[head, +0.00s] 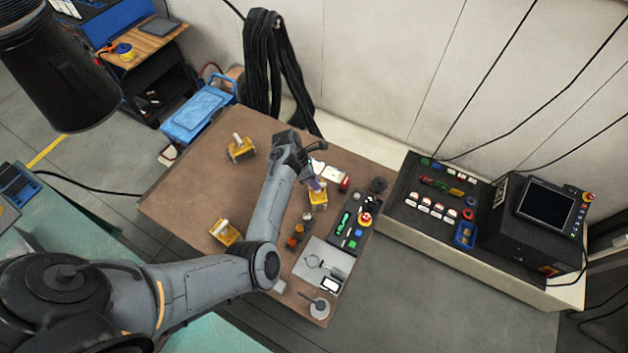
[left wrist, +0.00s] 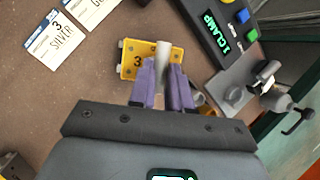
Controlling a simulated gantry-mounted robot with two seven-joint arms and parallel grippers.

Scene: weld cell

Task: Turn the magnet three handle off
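Magnet three is a yellow block marked 3 (left wrist: 136,62) on the brown table. It also shows in the head view (head: 318,200), beside the black control box. Its grey cylindrical handle (left wrist: 162,54) rises from the block. My left gripper (left wrist: 164,72) has purple fingers, one on each side of the handle, and the handle fills the gap between them. In the head view my left gripper (head: 316,185) is right over the block, and the arm hides part of the table. My right gripper is not in view.
Two other yellow magnets (head: 241,150) (head: 225,232) stand on the table (head: 185,190). A black box with a green CLAMP display (left wrist: 215,35) is close to the right. White cards (left wrist: 42,34) lie at the left. A grey plate (head: 318,262) is at the near right.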

